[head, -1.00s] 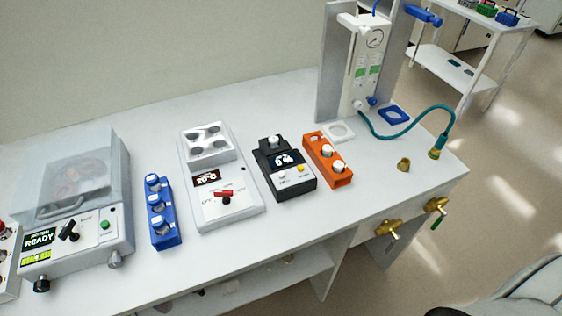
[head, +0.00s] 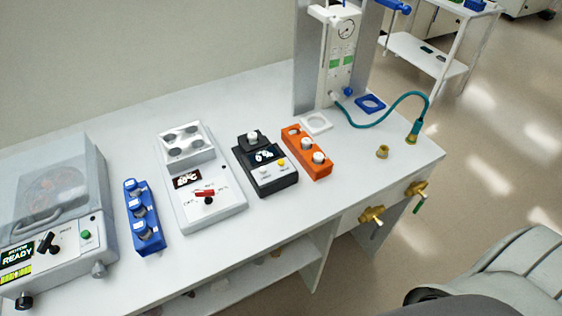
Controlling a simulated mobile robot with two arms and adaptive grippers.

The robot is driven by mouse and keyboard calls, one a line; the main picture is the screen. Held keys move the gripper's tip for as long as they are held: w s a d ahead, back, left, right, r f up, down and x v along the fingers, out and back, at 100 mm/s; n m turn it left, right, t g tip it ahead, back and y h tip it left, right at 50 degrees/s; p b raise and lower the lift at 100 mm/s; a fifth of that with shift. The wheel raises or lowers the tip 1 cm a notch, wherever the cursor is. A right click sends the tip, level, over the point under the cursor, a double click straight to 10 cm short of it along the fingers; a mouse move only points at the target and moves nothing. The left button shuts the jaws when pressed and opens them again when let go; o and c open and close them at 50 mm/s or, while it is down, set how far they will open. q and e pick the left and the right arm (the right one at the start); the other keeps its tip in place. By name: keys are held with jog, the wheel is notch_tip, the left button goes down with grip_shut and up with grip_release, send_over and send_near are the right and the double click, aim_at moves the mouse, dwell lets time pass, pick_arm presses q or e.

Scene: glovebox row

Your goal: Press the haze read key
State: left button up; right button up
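A small black instrument (head: 284,183) stands on the white bench, right of centre, with a lit display (head: 264,156). Below the display are a yellow button (head: 281,162) on the right and a pale key (head: 265,172) on the left. Their labels are too small to read, so I cannot tell which one is the haze read key. A white-capped vial (head: 252,138) sits in the top of the instrument. Neither of my grippers is in the head view.
A white heater unit (head: 220,213) and a blue vial rack (head: 148,240) stand left of the black instrument. An orange rack (head: 319,172) stands close on its right. Brass valves (head: 372,217) stick out from the bench front. A teal hose (head: 385,122) lies behind.

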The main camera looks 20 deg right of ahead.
grip_shut()
dwell(1.1)
